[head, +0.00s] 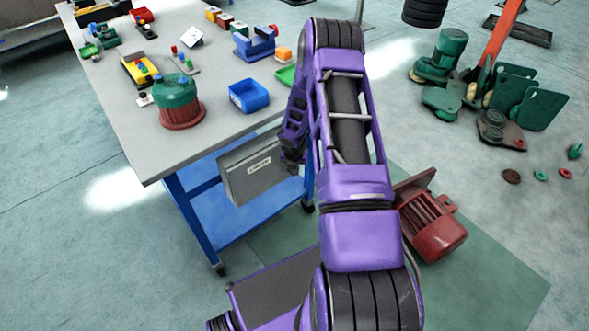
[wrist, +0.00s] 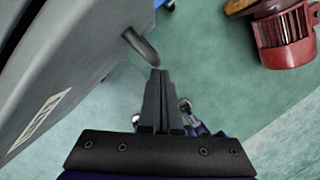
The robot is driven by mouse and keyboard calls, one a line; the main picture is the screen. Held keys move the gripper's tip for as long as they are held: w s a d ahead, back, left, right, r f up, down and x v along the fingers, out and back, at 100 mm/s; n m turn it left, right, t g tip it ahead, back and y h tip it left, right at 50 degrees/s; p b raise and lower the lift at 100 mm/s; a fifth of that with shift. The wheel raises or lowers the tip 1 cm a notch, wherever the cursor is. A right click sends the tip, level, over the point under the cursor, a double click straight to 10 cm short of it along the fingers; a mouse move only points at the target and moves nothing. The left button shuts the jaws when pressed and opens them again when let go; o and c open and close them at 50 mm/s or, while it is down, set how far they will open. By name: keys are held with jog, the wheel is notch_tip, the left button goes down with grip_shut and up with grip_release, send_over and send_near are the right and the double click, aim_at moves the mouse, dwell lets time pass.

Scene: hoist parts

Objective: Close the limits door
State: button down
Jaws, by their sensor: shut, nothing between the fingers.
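The limits door appears to be the grey panel (head: 262,172) with a small white label, on a grey box under the workbench top. In the wrist view the grey panel (wrist: 75,65) fills the left side, its label tilted. A dark curved handle (wrist: 141,46) sticks out from its right edge. My gripper (wrist: 160,75) is shut and empty, its tips just below the handle's end; I cannot tell whether they touch. In the head view my gripper is at the panel's right end, largely hidden by my purple arm. How far the door stands open is unclear.
The workbench (head: 130,125) carries a green-and-red pot (head: 178,100), a blue bin (head: 249,95) and several small parts. A red motor (head: 436,230) lies on the floor to the right of my arm. Green hoist parts (head: 515,95) stand further back right.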

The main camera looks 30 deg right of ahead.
jog(key=shift+w, duration=0.5)
dwell(0.3)
